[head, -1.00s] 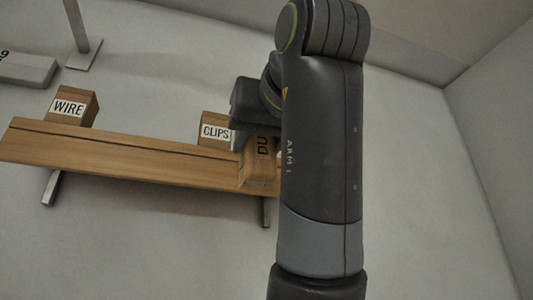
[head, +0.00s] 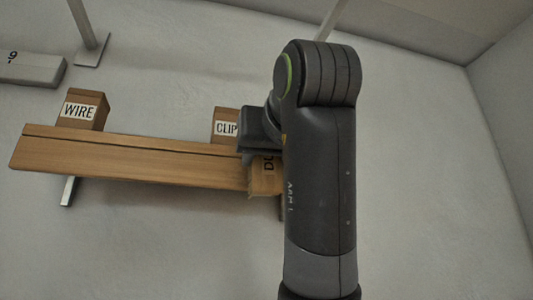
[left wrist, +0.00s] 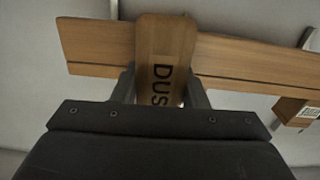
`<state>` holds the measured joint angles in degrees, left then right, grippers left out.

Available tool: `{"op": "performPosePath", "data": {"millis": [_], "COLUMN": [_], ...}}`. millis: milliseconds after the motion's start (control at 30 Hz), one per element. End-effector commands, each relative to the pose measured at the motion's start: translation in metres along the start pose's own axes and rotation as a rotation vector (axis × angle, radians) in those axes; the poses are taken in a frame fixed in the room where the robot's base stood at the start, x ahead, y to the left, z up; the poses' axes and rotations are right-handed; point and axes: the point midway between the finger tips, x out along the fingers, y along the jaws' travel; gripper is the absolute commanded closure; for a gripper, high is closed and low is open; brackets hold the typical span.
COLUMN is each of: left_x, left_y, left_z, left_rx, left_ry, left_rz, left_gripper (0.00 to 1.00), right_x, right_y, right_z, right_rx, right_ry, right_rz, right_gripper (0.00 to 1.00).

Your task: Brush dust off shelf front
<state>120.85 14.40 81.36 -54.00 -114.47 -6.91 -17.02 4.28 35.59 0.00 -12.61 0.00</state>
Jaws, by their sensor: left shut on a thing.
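A long wooden shelf (head: 130,161) runs across the left half of the head view. It also crosses the top of the left wrist view (left wrist: 245,65). My left gripper (head: 262,150) is at the right end of the shelf front. My left arm hides the shelf's right end. My right gripper is not in view.
A pale block marked 9 (head: 30,69) is at the upper left. Plain wall surrounds the shelf.

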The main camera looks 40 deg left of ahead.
Motion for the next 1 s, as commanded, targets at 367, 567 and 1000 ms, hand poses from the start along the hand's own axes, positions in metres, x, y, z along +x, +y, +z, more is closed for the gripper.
{"op": "performPosePath", "data": {"millis": [367, 567, 1000], "left_x": [0.001, 0.005, 0.013], "left_y": [0.0, 0.0, 0.0], "left_z": [0.0, 0.0, 0.0], "left_rx": [0.0, 0.001, 0.001], "left_ry": [0.0, 0.0, -0.001], "left_rz": [0.0, 0.0, 0.0], "left_gripper": [0.97, 0.97, 0.97], "right_x": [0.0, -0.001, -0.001], "right_y": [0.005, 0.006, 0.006], "right_z": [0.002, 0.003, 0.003], "right_rx": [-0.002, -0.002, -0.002], "right_ry": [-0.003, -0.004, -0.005], "right_rz": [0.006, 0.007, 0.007], "right_gripper": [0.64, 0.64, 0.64]}}
